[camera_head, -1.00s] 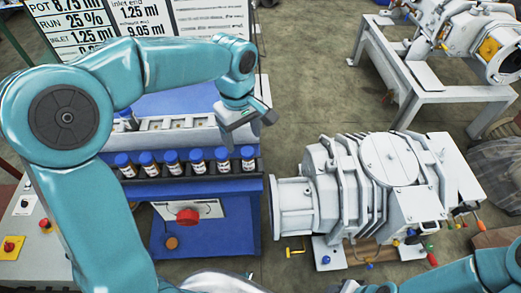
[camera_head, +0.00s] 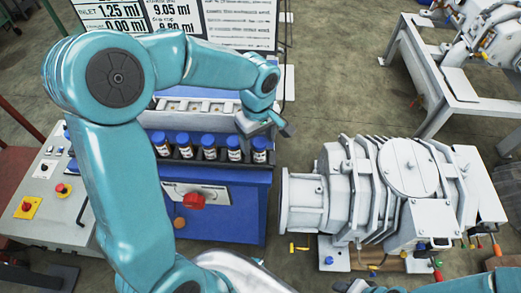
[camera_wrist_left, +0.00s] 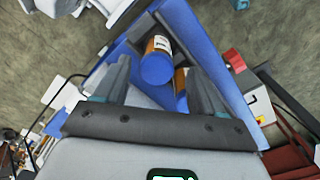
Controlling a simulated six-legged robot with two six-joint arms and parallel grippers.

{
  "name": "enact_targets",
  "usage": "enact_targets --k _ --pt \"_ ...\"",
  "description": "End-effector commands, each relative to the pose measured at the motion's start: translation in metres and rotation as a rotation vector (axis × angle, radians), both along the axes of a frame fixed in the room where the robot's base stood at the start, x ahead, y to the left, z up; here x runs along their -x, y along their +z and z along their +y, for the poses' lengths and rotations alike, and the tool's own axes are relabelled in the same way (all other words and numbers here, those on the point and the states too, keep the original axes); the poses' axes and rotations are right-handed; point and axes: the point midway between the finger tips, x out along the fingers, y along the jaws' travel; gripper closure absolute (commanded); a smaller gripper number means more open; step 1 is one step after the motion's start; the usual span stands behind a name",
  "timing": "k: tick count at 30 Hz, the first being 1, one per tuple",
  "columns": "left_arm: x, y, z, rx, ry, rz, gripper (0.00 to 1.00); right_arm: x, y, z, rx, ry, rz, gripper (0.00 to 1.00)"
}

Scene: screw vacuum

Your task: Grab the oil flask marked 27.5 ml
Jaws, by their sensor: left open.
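A row of small flasks with blue caps (camera_head: 209,147) stands upright in a dark rack on the blue bench. Their labels are too small to read, so I cannot tell which is marked 27.5 ml. My left gripper (camera_head: 272,124) hangs just above and behind the rightmost flask (camera_head: 259,150). In the left wrist view, a blue-capped amber flask (camera_wrist_left: 157,66) with a white label shows between the open fingers, with no visible grip on it. A second flask (camera_wrist_left: 181,85) is partly hidden behind the right finger. My right gripper is out of view.
A white tray (camera_head: 200,106) with square slots lies behind the row. A grey pump (camera_head: 385,190) stands right of the bench. A control panel (camera_head: 50,195) is at left, and a printed board (camera_head: 190,20) stands at the back. My left arm hides part of the bench.

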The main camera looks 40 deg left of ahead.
Motion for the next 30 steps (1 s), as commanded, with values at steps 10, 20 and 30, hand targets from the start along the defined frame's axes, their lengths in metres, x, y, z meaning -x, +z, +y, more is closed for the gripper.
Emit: enact_targets --k 10,20,30 --pt "-0.006 -0.047 -0.003 0.0 -0.002 0.003 0.31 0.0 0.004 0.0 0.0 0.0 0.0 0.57" --pt "-0.007 -0.053 -0.003 0.0 -0.001 -0.001 0.37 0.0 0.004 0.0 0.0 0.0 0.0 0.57" --pt "-0.007 -0.053 -0.003 0.0 -0.001 0.0 0.93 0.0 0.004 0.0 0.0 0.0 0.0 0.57"
